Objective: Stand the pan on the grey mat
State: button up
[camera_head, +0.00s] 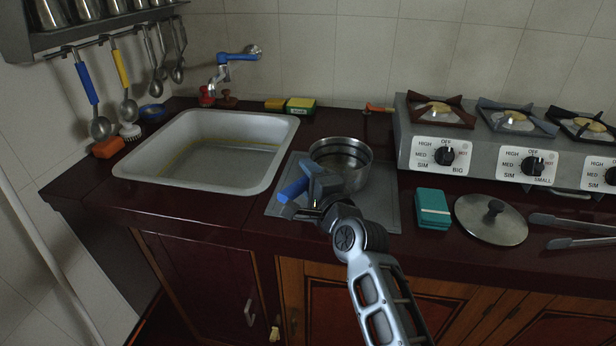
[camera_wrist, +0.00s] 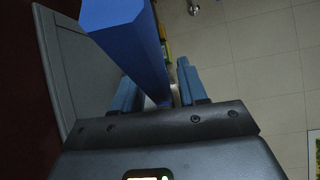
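The pan (camera_head: 356,173) is a round steel pan with a blue handle (camera_head: 293,189). It looks upright over the back right part of the grey mat (camera_head: 383,213); my gripper hides part of its lower front, so contact with the mat is hard to see. My gripper (camera_head: 316,190) is at the handle, in front of the pan. In the wrist view the fingers (camera_wrist: 158,86) stand apart with the blue handle (camera_wrist: 125,40) reaching between them. A gap shows between the handle and the right finger. The grey mat (camera_wrist: 72,65) is at the left there.
A white sink (camera_head: 200,185) lies left of the mat. A teal box (camera_head: 432,208), a pan lid (camera_head: 485,222) and tongs (camera_head: 575,222) lie to the right. The gas stove (camera_head: 475,150) stands behind them. Sponges (camera_head: 300,106) sit at the back.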

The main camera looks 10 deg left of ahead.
jog(key=shift+o, duration=0.4)
jog(key=shift+r, duration=0.15)
jog(key=shift+s+d, duration=0.1)
jog(key=v, duration=1.1)
jog(key=shift+s+d, duration=0.2)
jog(key=shift+s, duration=0.15)
jog(key=shift+r, duration=0.1)
jog(key=s+d+f+n+h, duration=0.25)
jog(key=s+d+f, duration=0.25)
jog(key=s+d, duration=0.4)
jog(key=s+d+f+n+h, duration=0.25)
jog(key=s+d+f, duration=0.3)
jog(key=s, duration=0.55)
jog(key=s+d+r+n+h, duration=0.1)
jog(key=s+d+r+n, duration=0.1)
jog(key=s, duration=0.6)
jog(key=s+d+r+n+h, duration=0.2)
jog(key=s+d+r+n, duration=0.1)
jog(key=s, duration=0.6)
jog(key=s+d+r+n+h, duration=0.1)
jog(key=s+d+r, duration=0.3)
jog(key=s, duration=0.4)
jog(key=shift+s+d+r+n, duration=0.15)
jog(key=shift+d+r+n, duration=0.05)
jog(key=shift+r+n, duration=0.6)
